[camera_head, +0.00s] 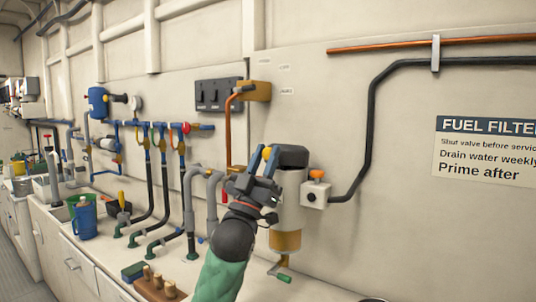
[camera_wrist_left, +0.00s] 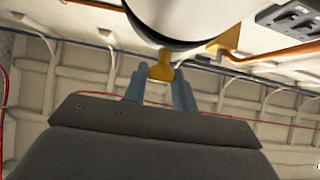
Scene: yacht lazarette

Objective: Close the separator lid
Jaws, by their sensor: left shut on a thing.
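The separator (camera_head: 287,205) is a pale cylinder with an amber bowl at the bottom, fixed to the wall. Its dark lid (camera_head: 291,155) is at the top of the body; I cannot tell whether it sits fully flush. A yellow tab (camera_head: 267,152) sticks out at the lid's left side. My left gripper (camera_head: 270,160) is at that side, with its blue fingers on the tab. In the left wrist view the fingers (camera_wrist_left: 162,88) are shut on the yellow tab (camera_wrist_left: 160,68), just below a pale rounded surface. My right gripper is not in view.
An orange-knobbed valve (camera_head: 317,176) and a black hose (camera_head: 371,120) are right of the separator. Grey pipes (camera_head: 190,205) stand left of my arm. A green-handled drain (camera_head: 282,274) hangs below. A wooden block with pegs (camera_head: 158,287) is on the counter.

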